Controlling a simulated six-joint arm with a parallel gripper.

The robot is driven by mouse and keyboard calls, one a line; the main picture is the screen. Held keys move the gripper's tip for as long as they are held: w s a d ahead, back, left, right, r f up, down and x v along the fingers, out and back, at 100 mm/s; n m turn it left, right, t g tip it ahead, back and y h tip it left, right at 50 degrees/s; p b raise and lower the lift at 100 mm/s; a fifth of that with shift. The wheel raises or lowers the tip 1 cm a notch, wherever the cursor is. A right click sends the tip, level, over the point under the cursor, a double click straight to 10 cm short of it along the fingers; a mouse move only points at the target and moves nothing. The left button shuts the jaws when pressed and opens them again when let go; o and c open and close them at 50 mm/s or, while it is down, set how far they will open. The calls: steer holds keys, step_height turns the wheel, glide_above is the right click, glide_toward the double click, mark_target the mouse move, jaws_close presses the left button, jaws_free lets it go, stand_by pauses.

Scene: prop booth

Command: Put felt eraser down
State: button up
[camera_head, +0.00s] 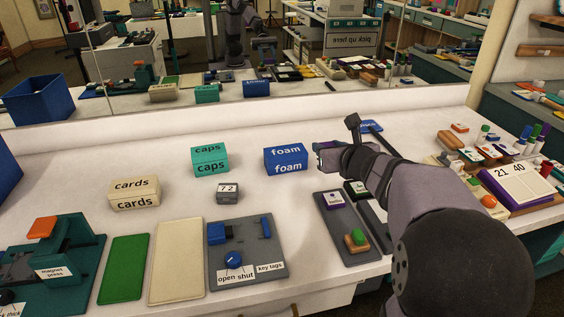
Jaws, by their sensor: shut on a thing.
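My gripper (326,157) is over the white counter, just right of the blue foam box (287,158). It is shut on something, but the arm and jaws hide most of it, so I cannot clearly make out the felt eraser. I cannot tell whether the held thing touches the counter. A grey tray (331,222) lies in front of the gripper, bearing a purple labelled block (335,201) and a wooden block with a green knob (356,240).
Boxes marked caps (210,161) and cards (134,194) and a small 72 block (228,194) stand left. A green mat (124,268), cream mat (177,262) and switch board (240,250) lie in front. Markers and wooden blocks crowd the right. A mirror (200,75) backs the counter.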

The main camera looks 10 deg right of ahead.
steer(key=w+a+f+n+g+y+p, duration=0.15)
steer(key=a+n+y, duration=0.3)
steer(key=a, duration=1.55)
steer(key=r+n+g+y, duration=0.2)
steer(key=n+g+y, duration=0.1)
steer(key=n+y, duration=0.2)
glide_above(194, 206)
steer(key=shift+m+t, duration=0.25)
steer(key=shift+w+f+b, duration=0.1)
steer(key=shift+f+b, duration=1.15)
steer(key=shift+f, duration=3.85)
steer(key=shift+f, duration=0.15)
steer(key=o, duration=1)
